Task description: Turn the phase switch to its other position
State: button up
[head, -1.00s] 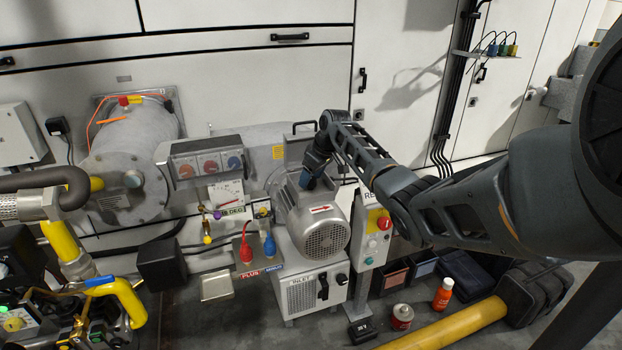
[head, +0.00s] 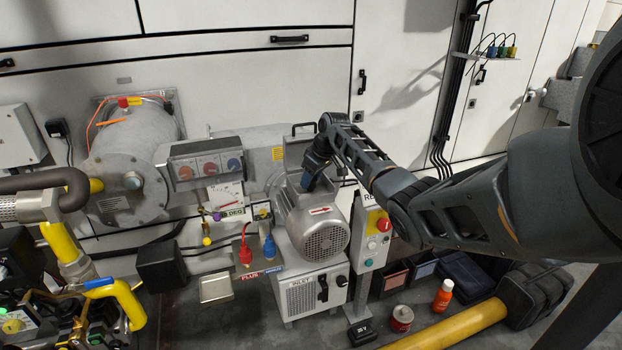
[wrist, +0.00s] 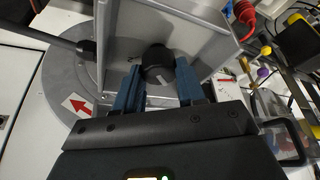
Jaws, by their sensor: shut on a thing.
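The phase switch is a black round knob (wrist: 157,57) on the grey metal box at the motor, seen in the wrist view. A short pale mark shows just below it. My gripper (wrist: 158,76) is shut on the knob, with one blue finger on each side of it. In the head view my gripper (head: 312,183) reaches down to the top of the grey motor (head: 318,222), behind its finned body. The knob is hidden there by the gripper and motor.
Left of the motor are a red plug (head: 245,254), a blue plug (head: 268,246) and a box with three dials (head: 207,164). A control post (head: 373,236) with a red button stands close on the right.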

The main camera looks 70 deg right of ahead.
jog(key=m+p, duration=0.1)
jog(key=p, duration=0.1)
jog(key=shift+w+a+r+m+h+p, duration=0.1)
jog(key=shift+a+r+m+h+p, duration=0.1)
jog(key=shift+m+h+p, duration=0.15)
jog(key=shift+m+g+h+p, duration=0.25)
jog(key=shift+m+g+p, duration=0.05)
jog(key=shift+m+p, duration=0.6)
jog(key=m+p, duration=0.1)
jog(key=m, duration=0.1)
jog(key=m+g+h+p, duration=0.1)
jog(key=m, duration=0.2)
jog(key=shift+w+f+g+p, duration=0.1)
jog(key=shift+f+g+p, duration=0.05)
jog(key=shift+g+p, duration=0.2)
jog(key=m+g, duration=0.1)
jog(key=m, duration=0.1)
jog(key=m+g+b, duration=0.1)
jog(key=m, duration=0.2)
jog(key=shift+f+m+h, duration=0.2)
jog(key=shift+m+h, duration=0.15)
jog(key=shift+h, duration=0.05)
jog(key=shift+m+g+b, duration=0.65)
jog(key=shift+m+b, duration=0.6)
jog(key=shift+m, duration=0.65)
jog(key=shift+d+r, duration=0.1)
jog(key=shift+r, duration=0.05)
jog(key=o, duration=1.1)
jog(key=shift+c, duration=0.2)
